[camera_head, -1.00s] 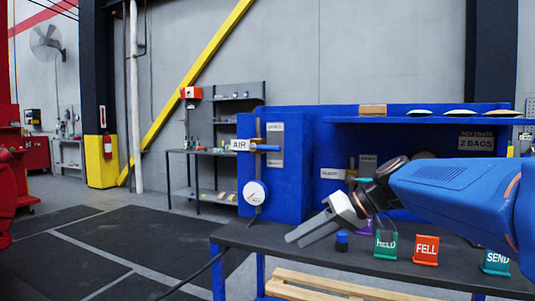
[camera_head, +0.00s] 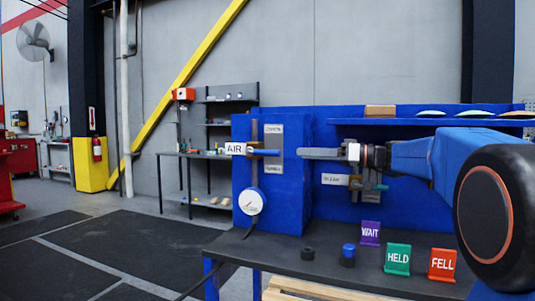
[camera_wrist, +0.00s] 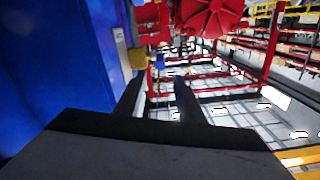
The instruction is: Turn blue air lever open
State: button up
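The blue air lever (camera_head: 266,153) lies level, pointing right from the upright pipe beside the white AIR sign (camera_head: 236,149), on the left end of the blue bench. A round white gauge (camera_head: 251,201) sits below it on the same pipe. My gripper (camera_head: 301,154) points left at about the lever's height, with a gap between its tips and the lever's end in the head view. In the wrist view its two fingers (camera_wrist: 157,98) are apart with nothing between them. A brass-coloured part (camera_wrist: 138,58) shows just beyond the left finger; I cannot clearly make out the lever there.
The dark table (camera_head: 290,246) below holds a black ring (camera_head: 307,254), a blue-topped piece (camera_head: 348,255) and purple WAIT (camera_head: 370,233), green HELD (camera_head: 398,258) and red FELL (camera_head: 442,264) signs. Floor is open at left.

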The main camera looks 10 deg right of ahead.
aim_at(268, 152)
jog(key=x, duration=1.3)
jog(key=shift+w+a, duration=0.2)
jog(key=shift+a, duration=0.1)
jog(key=shift+c, duration=0.3)
grip_shut()
